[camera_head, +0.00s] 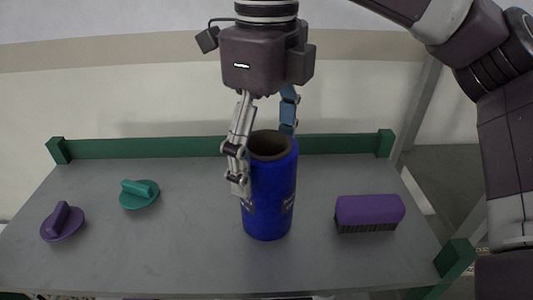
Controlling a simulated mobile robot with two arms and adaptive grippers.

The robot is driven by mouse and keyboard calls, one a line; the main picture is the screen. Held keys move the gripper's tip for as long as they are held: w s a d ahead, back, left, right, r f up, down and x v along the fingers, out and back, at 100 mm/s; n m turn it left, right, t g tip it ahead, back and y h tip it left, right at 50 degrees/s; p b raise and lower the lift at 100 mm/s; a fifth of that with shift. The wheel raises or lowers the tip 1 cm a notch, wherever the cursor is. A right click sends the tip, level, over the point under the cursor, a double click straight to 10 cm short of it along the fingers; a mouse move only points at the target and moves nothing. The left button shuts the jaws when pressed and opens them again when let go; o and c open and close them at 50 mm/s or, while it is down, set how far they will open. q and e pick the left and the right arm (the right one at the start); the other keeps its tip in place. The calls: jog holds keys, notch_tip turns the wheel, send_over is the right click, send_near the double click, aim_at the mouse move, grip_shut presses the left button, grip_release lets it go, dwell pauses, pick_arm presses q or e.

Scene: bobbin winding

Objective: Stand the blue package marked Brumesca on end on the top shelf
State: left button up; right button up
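The blue package (270,205) is a blue cylinder with a dark round top end. It stands upright in the middle of the grey shelf top (190,250), its lower end appearing to touch the surface. Small printed patches show low on its sides, too small to read. My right gripper (264,158) points down over it and appears shut on it. One finger lies against its left side near the top. The other finger goes down behind its right side, and its tip is hidden. My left gripper is not in view.
A purple brush (369,211) with dark bristles lies to the right of the package. A teal knobbed disc (139,195) and a purple knobbed disc (62,223) lie on the left. A green rail (180,147) runs along the back. Bare surface lies between these things.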

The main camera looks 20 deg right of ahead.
notch_tip(320, 180, up, 12)
dwell(0.7)
jog(key=shift+f, duration=0.1)
dwell(0.8)
